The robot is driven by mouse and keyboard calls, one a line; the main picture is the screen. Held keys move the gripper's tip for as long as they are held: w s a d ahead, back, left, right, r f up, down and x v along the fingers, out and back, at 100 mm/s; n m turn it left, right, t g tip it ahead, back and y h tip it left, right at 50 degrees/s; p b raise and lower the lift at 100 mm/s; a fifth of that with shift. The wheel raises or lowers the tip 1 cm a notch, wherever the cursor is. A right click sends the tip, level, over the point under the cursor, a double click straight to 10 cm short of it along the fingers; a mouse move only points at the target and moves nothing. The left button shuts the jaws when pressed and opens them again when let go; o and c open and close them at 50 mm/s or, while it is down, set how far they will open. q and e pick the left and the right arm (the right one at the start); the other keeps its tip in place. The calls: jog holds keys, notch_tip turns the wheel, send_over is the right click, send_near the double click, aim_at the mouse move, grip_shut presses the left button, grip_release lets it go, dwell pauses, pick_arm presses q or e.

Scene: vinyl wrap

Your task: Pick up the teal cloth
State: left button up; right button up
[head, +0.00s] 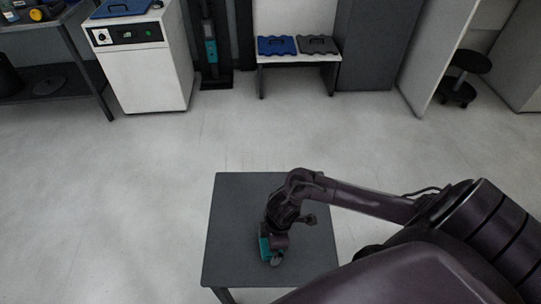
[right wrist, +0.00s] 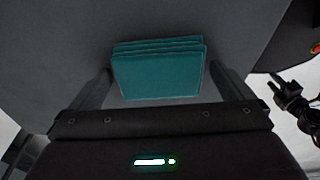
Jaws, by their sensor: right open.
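The teal cloth (right wrist: 158,75) is a folded stack of layers lying on the grey table in the right wrist view. In the head view a part of the cloth (head: 264,248) shows beside my right gripper (head: 276,258), which hides the rest. My right gripper (right wrist: 162,82) points down at the cloth. Its two fingers are apart, one on each side of the cloth, with gaps visible on both sides. The frames do not show clearly how far the fingertips are above the tabletop.
The small grey table (head: 236,190) is otherwise bare. Open floor surrounds it. At the back stand a white cabinet (head: 145,75), a bench (head: 300,59) with blue and grey folded items, and a black stool (head: 460,80). A dark workbench is at the far left.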

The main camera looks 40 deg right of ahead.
jog(key=c, duration=0.9)
pick_arm(q)
jog(key=shift+w, duration=0.1)
pick_arm(e)
jog(key=shift+r, duration=0.1)
pick_arm(q)
notch_tip(320, 180, up, 8)
jog(key=p, duration=0.8)
pick_arm(e)
notch_tip(320, 180, up, 20)
